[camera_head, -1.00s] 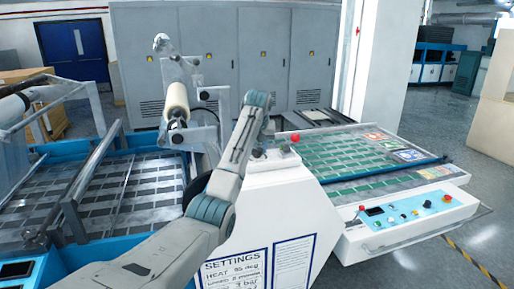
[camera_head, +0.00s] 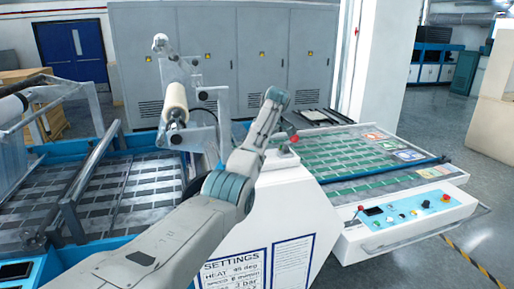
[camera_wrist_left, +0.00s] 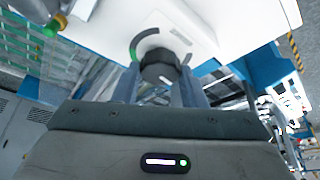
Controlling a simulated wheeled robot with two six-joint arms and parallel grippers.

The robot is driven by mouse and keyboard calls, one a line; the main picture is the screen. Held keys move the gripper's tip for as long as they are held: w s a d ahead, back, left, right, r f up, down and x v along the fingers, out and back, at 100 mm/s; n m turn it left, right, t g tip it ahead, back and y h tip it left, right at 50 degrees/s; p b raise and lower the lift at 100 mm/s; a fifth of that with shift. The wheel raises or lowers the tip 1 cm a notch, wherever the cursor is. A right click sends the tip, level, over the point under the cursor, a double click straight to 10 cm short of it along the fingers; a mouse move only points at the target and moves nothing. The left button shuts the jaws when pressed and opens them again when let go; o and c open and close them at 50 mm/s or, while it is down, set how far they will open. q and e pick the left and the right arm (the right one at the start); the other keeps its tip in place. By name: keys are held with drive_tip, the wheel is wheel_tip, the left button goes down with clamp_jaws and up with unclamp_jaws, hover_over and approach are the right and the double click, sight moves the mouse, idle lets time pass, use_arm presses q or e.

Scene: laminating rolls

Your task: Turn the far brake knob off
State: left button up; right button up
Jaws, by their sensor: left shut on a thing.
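A dark round knob (camera_wrist_left: 158,66) stands on a white machine panel in the left wrist view. A curved scale, part dark and part green, runs around it, with a grey label strip beside it. My left gripper (camera_wrist_left: 160,78) is shut on this knob, one finger on each side. The fingers and wrist hide part of the knob, and I cannot read its setting. In the head view my arm reaches over the white machine housing (camera_head: 296,210) and hides the left gripper and the knob. My right gripper is in neither view.
A red knob (camera_head: 294,139) is on top of the housing, close to my arm. A white roll (camera_head: 174,102) on a metal frame stands to the left. A control panel (camera_head: 405,212) and a green-patterned sheet bed (camera_head: 345,155) lie to the right.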

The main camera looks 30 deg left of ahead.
use_arm(q)
drive_tip(key=shift+w+r+n, duration=0.1)
drive_tip(key=shift+n, duration=0.5)
drive_tip(key=shift+g, duration=0.3)
drive_tip(key=o, duration=1)
drive_tip(key=shift+d, duration=0.1)
drive_tip(key=shift+d+r+b, duration=0.15)
drive_tip(key=shift+r+b, duration=0.2)
drive_tip(key=shift+b, duration=0.1)
drive_tip(key=b+v, duration=0.2)
drive_tip(key=v, duration=0.2)
drive_tip(key=shift+d+r, duration=0.1)
drive_tip(key=shift+r, duration=0.1)
drive_tip(key=shift+v, duration=2.75)
